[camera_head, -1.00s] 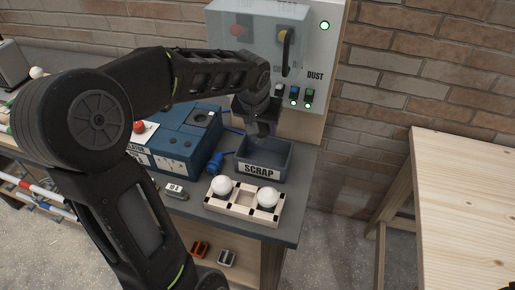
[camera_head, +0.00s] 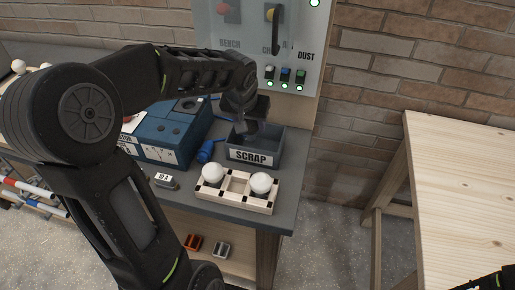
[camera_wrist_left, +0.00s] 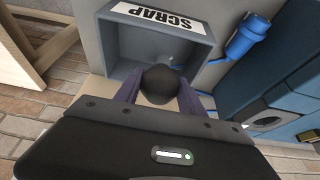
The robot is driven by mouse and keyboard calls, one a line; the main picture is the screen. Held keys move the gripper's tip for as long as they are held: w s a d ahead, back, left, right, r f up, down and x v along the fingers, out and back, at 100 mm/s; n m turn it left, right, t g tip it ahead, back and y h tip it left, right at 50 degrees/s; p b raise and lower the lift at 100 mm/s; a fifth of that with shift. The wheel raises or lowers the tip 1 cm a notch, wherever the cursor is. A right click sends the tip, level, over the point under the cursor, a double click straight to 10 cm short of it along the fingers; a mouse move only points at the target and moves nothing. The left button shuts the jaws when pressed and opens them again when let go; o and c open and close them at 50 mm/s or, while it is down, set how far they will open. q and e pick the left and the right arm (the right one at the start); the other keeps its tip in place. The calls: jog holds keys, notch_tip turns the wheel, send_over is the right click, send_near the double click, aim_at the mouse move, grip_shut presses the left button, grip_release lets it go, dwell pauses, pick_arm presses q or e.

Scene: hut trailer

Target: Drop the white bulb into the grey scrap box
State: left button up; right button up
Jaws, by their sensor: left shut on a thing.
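The grey scrap box (camera_head: 281,146) stands open on the bench, with a SCRAP label on its front; it also shows in the left wrist view (camera_wrist_left: 204,50). My left gripper (camera_head: 246,128) is over the box's back left part, pointing down. In the left wrist view it is shut on a dark round thing (camera_wrist_left: 160,82), which lies over the box's near edge in the picture. I cannot tell whether this is a bulb. Two white bulbs (camera_head: 212,173) (camera_head: 261,183) sit in the outer slots of a wooden rack (camera_head: 236,196); its middle slot is empty.
A blue machine (camera_head: 170,137) and a blue cylinder (camera_head: 206,151) are left of the box. A switch panel (camera_head: 230,35) rises behind it. A small grey labelled object (camera_head: 165,181) lies left of the rack. A pale wooden table (camera_head: 465,190) stands at right, its top mostly clear.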

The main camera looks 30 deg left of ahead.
pick_arm(q)
jog(key=shift+f, duration=0.6)
jog(key=o, duration=1.4)
jog(key=shift+r, duration=0.15)
jog(key=b+v, duration=0.1)
jog(key=v, duration=0.6)
jog(key=shift+s+d+r, duration=0.1)
jog(key=shift+s+r, duration=0.05)
jog(key=shift+r, duration=0.1)
